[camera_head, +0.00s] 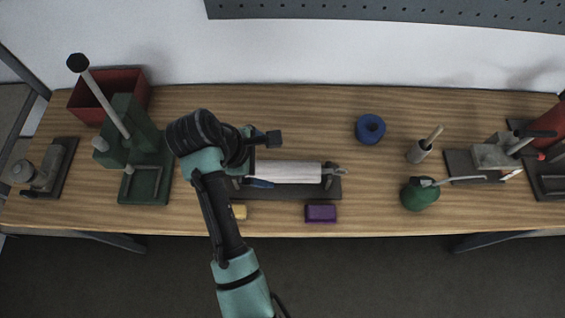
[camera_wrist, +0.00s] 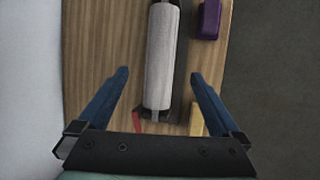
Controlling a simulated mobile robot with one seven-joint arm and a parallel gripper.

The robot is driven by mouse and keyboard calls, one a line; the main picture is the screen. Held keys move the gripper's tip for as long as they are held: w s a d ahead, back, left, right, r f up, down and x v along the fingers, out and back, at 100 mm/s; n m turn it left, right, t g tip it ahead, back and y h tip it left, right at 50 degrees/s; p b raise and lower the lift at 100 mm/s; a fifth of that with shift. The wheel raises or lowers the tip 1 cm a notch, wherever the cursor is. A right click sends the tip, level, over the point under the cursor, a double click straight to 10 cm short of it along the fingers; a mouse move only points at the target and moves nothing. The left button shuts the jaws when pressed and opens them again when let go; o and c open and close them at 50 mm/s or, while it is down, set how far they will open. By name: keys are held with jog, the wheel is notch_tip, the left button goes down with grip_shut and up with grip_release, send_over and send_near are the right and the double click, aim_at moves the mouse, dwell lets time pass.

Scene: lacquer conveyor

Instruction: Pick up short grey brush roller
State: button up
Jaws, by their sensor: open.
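A pale grey roller (camera_head: 290,171) lies level along a dark base (camera_head: 300,193) at the middle of the bench. It is the only roller that I can make out. In the wrist view the roller (camera_wrist: 160,55) runs up the middle of the picture, with its near end and a thin metal tip showing. My gripper (camera_wrist: 160,73) is open and empty, with one blue finger on each side of the roller, apart from it in the picture. In the head view my gripper (camera_head: 262,166) is at the roller's left end, and my wrist hides part of that end.
A purple block (camera_head: 321,213) and a yellow block (camera_head: 239,212) lie in front of the base. A green press (camera_head: 132,140) and red bin (camera_head: 133,84) stand left. A blue ring (camera_head: 370,129), brush pot (camera_head: 419,152) and green oil can (camera_head: 420,196) stand right.

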aim_at(283, 170)
jog(key=p+x, duration=0.1)
jog(key=x, duration=1.1)
jog(key=shift+p, duration=0.3)
grip_shut()
